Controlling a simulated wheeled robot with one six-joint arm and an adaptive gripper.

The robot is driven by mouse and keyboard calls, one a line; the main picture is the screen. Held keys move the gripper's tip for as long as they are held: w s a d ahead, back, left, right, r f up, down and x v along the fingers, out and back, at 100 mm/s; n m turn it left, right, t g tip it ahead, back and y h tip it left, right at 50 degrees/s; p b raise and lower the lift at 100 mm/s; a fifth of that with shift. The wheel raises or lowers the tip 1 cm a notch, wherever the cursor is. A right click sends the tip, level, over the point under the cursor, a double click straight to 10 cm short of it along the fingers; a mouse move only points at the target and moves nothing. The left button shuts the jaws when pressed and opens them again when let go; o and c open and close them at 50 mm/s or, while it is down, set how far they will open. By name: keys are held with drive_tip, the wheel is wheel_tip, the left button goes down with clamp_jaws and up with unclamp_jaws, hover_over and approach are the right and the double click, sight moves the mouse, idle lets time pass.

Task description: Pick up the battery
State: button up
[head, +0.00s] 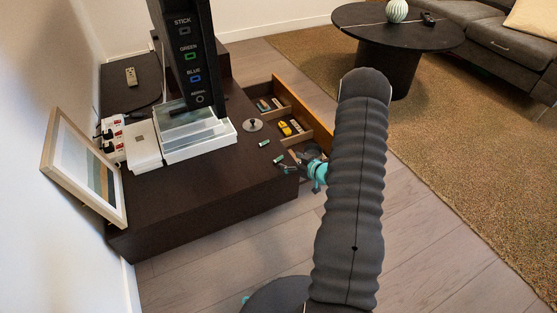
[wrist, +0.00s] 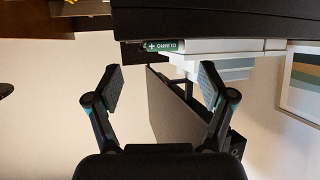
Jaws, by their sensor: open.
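An open drawer (head: 315,137) with compartments and small items sticks out right of the cabinet (head: 200,205). A round grey knobbed object (head: 252,125) sits behind the batteries. A white box (head: 196,140), dark panel (head: 183,50) and leaning picture frame (head: 85,165) stand left.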

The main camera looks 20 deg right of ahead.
sight(278, 158)
drive_tip(key=x, duration=0.4)
drive_tip(key=shift+w+a+f, duration=0.1)
drive_tip(key=shift+w+a, duration=0.05)
drive_tip(key=shift+a, duration=0.3)
drive_tip(key=c, duration=0.9)
drive_tip(key=shift+c, duration=0.3)
